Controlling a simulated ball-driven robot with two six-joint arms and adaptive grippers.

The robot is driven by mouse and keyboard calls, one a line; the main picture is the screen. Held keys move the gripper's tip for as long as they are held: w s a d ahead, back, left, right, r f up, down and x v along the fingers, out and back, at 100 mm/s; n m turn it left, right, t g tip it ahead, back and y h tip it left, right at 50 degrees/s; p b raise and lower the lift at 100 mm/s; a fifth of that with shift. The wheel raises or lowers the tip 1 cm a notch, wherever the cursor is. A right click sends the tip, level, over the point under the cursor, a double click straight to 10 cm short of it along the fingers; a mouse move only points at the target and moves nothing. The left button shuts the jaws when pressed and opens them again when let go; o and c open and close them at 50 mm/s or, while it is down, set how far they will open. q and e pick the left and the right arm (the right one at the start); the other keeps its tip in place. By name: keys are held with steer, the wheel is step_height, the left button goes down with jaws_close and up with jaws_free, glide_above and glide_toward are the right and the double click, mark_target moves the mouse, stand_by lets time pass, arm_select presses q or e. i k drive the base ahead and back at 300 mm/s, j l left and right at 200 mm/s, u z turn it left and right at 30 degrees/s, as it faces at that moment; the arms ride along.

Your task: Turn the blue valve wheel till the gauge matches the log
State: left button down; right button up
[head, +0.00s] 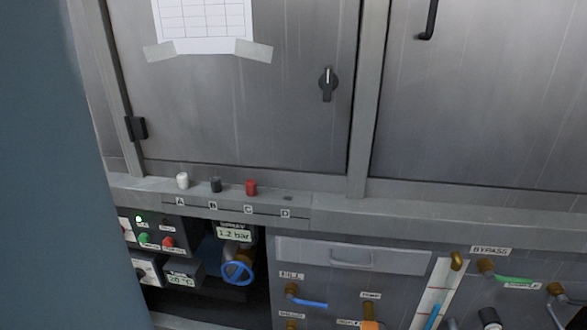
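The blue valve wheel (238,273) sits low in a dark recess below the ledge, left of centre. Just above it is a gauge display (234,233) that reads 1.2 bar. A white sheet with a printed grid (203,20), perhaps the log, is taped to the cabinet door. Its upper part is cut off by the picture's top edge, and no entries can be read. Neither of my grippers is in view, and nothing is seen touching the wheel.
A ledge (330,215) holds white, dark and red pegs at A, B and C; D has none. Left of the wheel are a green button (144,239), a red button (168,242) and a 20 °C box (182,275). Pipe valves stand right. A blue-grey surface blocks the far left.

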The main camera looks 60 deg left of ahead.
mark_target(241, 266)
steer(key=u, duration=0.45)
steer(key=j+u, duration=0.1)
steer(key=u, duration=1.2)
steer(key=i+u, duration=0.1)
steer(key=u, duration=0.35)
